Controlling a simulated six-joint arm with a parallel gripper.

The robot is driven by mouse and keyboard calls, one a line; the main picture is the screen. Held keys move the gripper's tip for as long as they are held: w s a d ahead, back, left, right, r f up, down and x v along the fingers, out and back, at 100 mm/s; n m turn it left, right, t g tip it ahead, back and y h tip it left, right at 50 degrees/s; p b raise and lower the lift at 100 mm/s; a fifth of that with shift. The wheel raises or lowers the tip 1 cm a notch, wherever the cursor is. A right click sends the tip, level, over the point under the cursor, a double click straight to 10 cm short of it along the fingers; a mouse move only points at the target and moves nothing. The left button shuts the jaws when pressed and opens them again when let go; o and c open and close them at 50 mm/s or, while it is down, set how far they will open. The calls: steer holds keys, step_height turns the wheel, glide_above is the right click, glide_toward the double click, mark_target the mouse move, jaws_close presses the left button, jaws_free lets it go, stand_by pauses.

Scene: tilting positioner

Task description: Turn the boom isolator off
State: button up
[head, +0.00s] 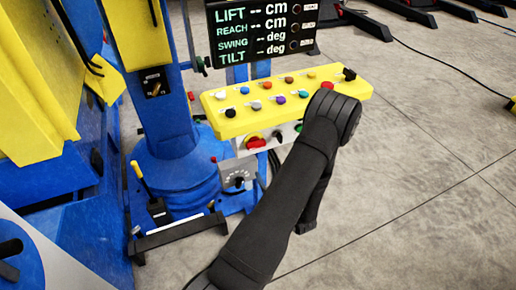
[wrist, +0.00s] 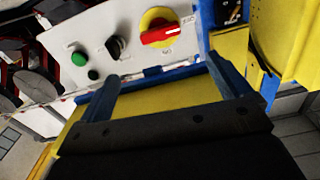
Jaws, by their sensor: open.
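A red rotary handle (wrist: 160,36) on a yellow disc is in the wrist view, on a pale panel. It looks like the isolator, but I cannot read a name for it. Its white mark is toward its right end, and small OFF-like lettering sits at upper right. The handle also shows in the head view (head: 256,142), under the yellow console. My gripper (wrist: 162,78) is open and empty, its fingers apart from the handle, lower in the wrist view. In the head view my arm hides the gripper.
Beside the handle are a black selector knob (wrist: 117,46) and a green button (wrist: 79,58). The yellow console (head: 213,103) carries several coloured knobs above them.

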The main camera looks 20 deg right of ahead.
mark_target(258, 147)
steer(key=w, duration=1.4)
steer(key=shift+w, duration=0.25)
steer(key=c, duration=1)
steer(key=shift+o, duration=0.2)
steer(key=shift+n, duration=0.4)
steer(key=o, duration=1)
steer(key=shift+c, duration=0.2)
steer(key=s, duration=1.7)
steer(key=shift+s, duration=0.25)
